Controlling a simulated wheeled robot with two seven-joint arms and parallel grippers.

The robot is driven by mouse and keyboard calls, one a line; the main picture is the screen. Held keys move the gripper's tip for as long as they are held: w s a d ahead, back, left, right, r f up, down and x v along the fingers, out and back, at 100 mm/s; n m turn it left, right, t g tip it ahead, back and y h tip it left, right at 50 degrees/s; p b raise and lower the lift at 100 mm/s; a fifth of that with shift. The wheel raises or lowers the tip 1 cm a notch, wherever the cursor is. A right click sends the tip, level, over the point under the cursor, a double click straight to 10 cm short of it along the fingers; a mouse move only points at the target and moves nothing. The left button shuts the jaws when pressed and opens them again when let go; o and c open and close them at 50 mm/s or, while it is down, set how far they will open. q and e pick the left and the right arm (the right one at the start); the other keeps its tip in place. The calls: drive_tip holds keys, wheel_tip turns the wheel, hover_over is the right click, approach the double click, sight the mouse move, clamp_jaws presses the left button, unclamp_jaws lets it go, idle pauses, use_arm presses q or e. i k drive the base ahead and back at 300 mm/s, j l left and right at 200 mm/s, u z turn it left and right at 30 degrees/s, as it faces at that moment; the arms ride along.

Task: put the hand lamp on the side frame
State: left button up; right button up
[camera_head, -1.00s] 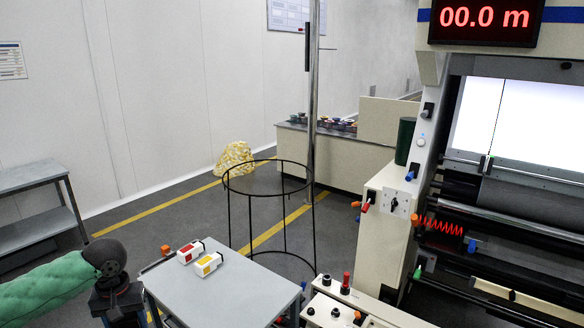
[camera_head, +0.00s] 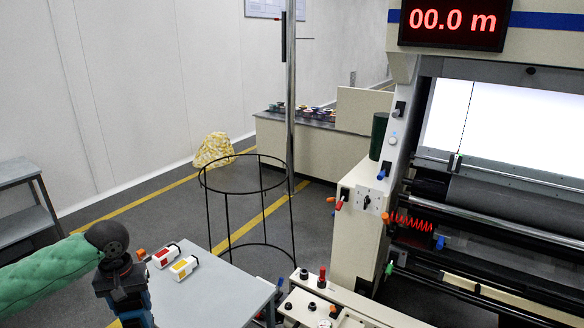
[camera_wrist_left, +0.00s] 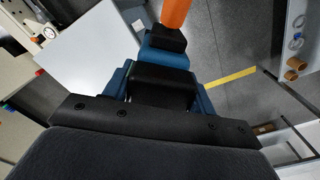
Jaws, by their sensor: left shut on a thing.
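My left gripper (camera_head: 134,268) is at the lower left of the head view, beside the small grey table. It is shut on the hand lamp, whose orange part (camera_wrist_left: 175,12) sticks out beyond the gripper (camera_wrist_left: 166,42) at the top of the left wrist view. In the head view a small orange end (camera_head: 141,254) shows by the gripper; the rest of the lamp is hidden. The side frame (camera_head: 352,230) is the cream upright of the machine, right of centre, well apart from the lamp. My right gripper is not in view.
A cream control desk (camera_head: 345,308) with knobs is at the front. Coloured knobs project from the side frame.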

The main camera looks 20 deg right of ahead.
sight(354, 179)
drive_tip(key=i+l+z, duration=0.1)
drive_tip(key=l+z, duration=0.15)
drive_tip(key=l, duration=0.2)
drive_tip(key=i+l+z, duration=0.25)
drive_tip(key=l, duration=0.15)
drive_tip(key=i+l+z, duration=0.1)
drive_tip(key=l+z, duration=0.15)
drive_tip(key=l, duration=0.2)
drive_tip(key=i+l+z, duration=0.25)
drive_tip(key=k+l, duration=0.05)
drive_tip(key=l, duration=0.05)
